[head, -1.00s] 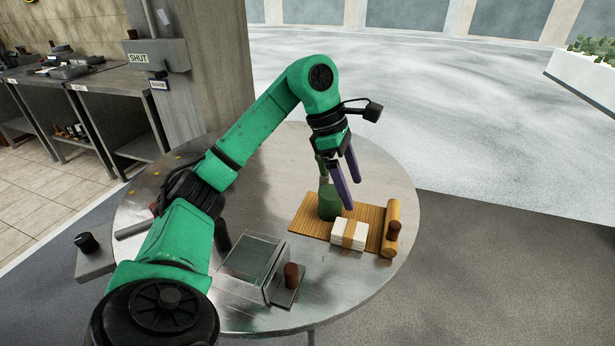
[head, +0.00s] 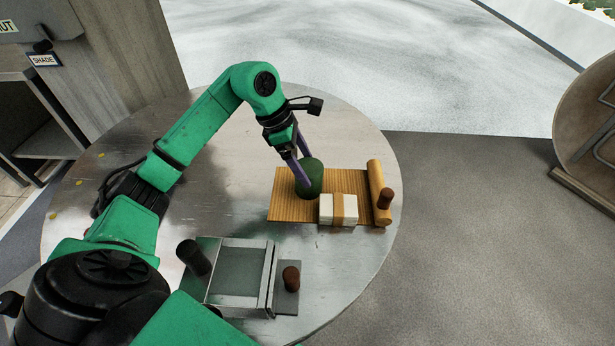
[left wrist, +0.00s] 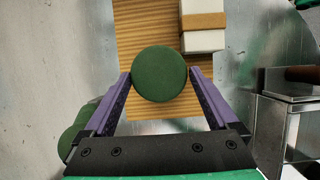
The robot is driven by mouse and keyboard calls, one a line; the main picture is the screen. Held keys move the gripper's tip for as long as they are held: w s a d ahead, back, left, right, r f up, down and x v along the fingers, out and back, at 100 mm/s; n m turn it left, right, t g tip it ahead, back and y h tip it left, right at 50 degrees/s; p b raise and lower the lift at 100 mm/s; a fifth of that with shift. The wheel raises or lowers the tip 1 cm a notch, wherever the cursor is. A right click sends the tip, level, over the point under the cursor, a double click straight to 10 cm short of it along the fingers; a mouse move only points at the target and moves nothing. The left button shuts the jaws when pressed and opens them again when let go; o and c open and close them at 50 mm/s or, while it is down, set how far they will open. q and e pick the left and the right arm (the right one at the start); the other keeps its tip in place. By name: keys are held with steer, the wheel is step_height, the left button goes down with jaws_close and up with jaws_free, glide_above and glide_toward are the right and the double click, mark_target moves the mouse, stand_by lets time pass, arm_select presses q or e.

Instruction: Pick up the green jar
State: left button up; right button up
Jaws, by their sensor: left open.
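The green jar (head: 316,175) stands upright on a bamboo mat (head: 283,210) on the round steel table. In the left wrist view its round green top (left wrist: 160,73) lies between my purple fingers. My left gripper (head: 306,172) is open and lowered around the jar, one finger on each side. In the left wrist view my left gripper (left wrist: 160,95) has its fingertips close to the jar's sides; I cannot tell whether they touch it. My right gripper is not in view.
A white banded stack (head: 325,208) sits close in front of the jar. A metal box (head: 238,272) stands nearer me, between a dark cylinder (head: 193,257) and another brown cylinder (head: 291,277).

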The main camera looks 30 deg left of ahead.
arm_select(q)
steer(key=x, duration=0.2)
steer(key=shift+w+d+f, duration=0.1)
steer(key=shift+w+f, duration=0.1)
steer(key=shift+f, duration=0.1)
steer(key=shift+r, duration=0.1)
steer(key=c, duration=1.1)
